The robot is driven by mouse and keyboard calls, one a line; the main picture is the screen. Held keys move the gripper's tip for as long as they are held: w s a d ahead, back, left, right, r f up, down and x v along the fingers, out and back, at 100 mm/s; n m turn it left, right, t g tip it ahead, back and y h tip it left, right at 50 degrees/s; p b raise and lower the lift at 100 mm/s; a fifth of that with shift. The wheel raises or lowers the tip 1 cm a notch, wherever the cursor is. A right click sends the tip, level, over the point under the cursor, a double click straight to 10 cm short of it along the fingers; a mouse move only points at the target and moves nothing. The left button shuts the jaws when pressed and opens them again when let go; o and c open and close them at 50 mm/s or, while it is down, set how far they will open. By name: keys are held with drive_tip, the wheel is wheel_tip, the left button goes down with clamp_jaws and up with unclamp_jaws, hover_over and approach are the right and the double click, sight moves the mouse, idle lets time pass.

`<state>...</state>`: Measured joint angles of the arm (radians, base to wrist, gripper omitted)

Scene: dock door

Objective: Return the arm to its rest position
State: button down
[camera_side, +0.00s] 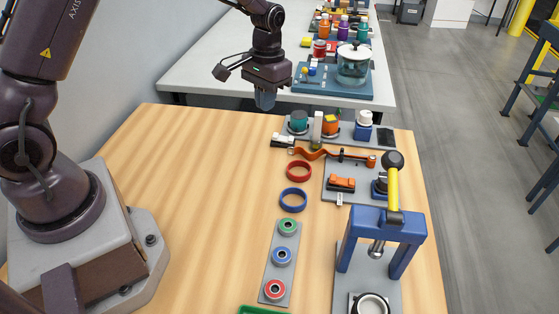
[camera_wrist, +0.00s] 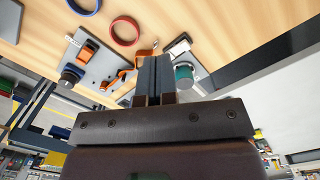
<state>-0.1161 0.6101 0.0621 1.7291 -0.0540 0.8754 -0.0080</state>
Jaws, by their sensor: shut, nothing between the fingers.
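My gripper (camera_side: 265,99) is at the far side of the wooden table, raised near its back edge and pointing down. In the side view it is just left of the plate with the teal container (camera_side: 298,121). In the wrist view my gripper (camera_wrist: 153,62) shows its two fingers pressed together with nothing between them. The teal container (camera_wrist: 184,74) appears right beside the fingertips in that view, but I cannot tell the distance between them.
The wooden table (camera_side: 200,170) has wide free room left of the fixtures. A red ring (camera_side: 299,171) and a blue ring (camera_side: 293,199) lie on it. A blue press (camera_side: 390,226) with a tall yellow lever stands front right. A second bench behind holds a glass jar (camera_side: 353,66).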

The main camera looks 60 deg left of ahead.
drive_tip(key=s+d+r+m+t, duration=0.1)
drive_tip(key=s+d+r+t, duration=0.2)
drive_tip(key=s+r, duration=0.6)
drive_tip(key=s+d+r+m+t, duration=0.1)
drive_tip(key=s+d+r+t, duration=0.2)
drive_tip(key=s+r, duration=0.7)
drive_tip(key=shift+s+d, duration=0.35)
drive_tip(key=shift+s, duration=0.9)
